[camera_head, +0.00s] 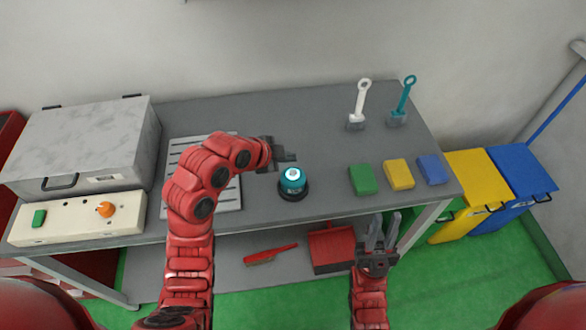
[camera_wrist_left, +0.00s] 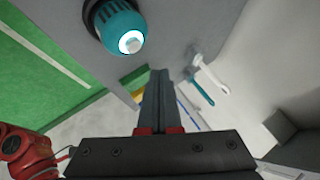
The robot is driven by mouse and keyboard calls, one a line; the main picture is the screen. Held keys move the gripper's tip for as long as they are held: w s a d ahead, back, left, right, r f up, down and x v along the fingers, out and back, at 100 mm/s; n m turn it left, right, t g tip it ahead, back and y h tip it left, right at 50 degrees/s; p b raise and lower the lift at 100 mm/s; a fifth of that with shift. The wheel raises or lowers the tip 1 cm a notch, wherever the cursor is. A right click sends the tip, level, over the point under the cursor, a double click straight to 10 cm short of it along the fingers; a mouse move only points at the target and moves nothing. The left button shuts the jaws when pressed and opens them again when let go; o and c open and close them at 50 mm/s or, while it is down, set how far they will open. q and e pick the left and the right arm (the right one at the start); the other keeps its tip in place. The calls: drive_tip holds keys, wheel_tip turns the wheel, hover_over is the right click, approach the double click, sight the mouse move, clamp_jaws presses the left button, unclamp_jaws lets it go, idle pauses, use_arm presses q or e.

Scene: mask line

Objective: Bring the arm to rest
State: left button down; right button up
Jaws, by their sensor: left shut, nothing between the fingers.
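My left gripper (camera_head: 284,154) is shut and empty above the grey table, in the head view. It is just behind and left of a teal round device (camera_head: 292,181) with a lit white top on a black base. In the left wrist view the closed fingers (camera_wrist_left: 158,85) point away from the camera, and the teal device (camera_wrist_left: 122,28) is at the top. My right gripper (camera_head: 383,226) is open and empty, in front of the table's front edge at the lower right.
The grey table (camera_head: 270,115) holds a grey box (camera_head: 85,135), a control panel (camera_head: 75,218), a slatted plate (camera_head: 228,195), green (camera_head: 363,180), yellow (camera_head: 399,174) and blue (camera_head: 432,169) blocks, and white (camera_head: 359,105) and teal (camera_head: 403,102) brushes. Yellow (camera_head: 470,175) and blue (camera_head: 520,170) bins stand right.

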use_arm(q)
wheel_tip(320, 180, up, 3)
idle(0.6)
